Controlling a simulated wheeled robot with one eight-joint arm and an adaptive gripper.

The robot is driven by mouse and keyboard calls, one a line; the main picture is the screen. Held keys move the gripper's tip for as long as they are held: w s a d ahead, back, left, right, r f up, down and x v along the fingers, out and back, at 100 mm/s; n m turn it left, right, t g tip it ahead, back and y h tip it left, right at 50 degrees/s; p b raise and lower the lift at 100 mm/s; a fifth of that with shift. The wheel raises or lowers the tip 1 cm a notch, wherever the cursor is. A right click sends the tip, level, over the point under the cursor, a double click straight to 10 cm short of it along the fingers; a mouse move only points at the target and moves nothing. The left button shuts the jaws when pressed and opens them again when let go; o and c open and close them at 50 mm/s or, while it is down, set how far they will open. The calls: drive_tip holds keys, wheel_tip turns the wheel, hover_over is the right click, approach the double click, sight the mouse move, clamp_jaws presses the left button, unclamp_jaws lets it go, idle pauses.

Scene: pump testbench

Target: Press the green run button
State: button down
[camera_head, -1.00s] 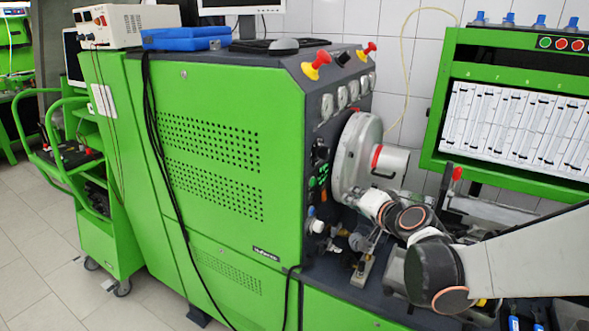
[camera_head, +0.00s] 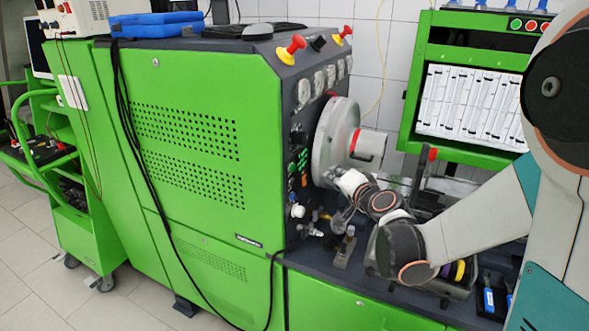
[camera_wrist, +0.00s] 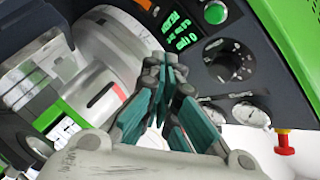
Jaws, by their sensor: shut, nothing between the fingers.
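The green run button (camera_wrist: 215,12) is a round, dark-rimmed green button on the dark control panel, at the top edge of the wrist view. It sits beside a green-lit display (camera_wrist: 180,28) and above a black knob (camera_wrist: 229,66). In the head view the button (camera_head: 291,168) is small, on the narrow panel of the green bench. My gripper (camera_wrist: 163,72) is shut and empty, with teal finger pads. In the wrist picture its tips lie below and left of the button; I see no contact.
A large grey disc housing (camera_head: 337,140) juts out right of the panel, close to my wrist. Red-and-yellow emergency stops (camera_head: 291,48) stand on top of the bench. A green cabinet (camera_head: 412,85) stands behind. A metal fixture (camera_head: 346,247) is on the deck below.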

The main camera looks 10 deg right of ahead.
sight(293, 168)
drive_tip(key=w+a, duration=0.4)
drive_tip(key=a, duration=0.2)
drive_tip(key=shift+w, duration=0.15)
idle(1.4)
drive_tip(key=shift+w+a, duration=0.25)
drive_tip(key=shift+a, duration=0.05)
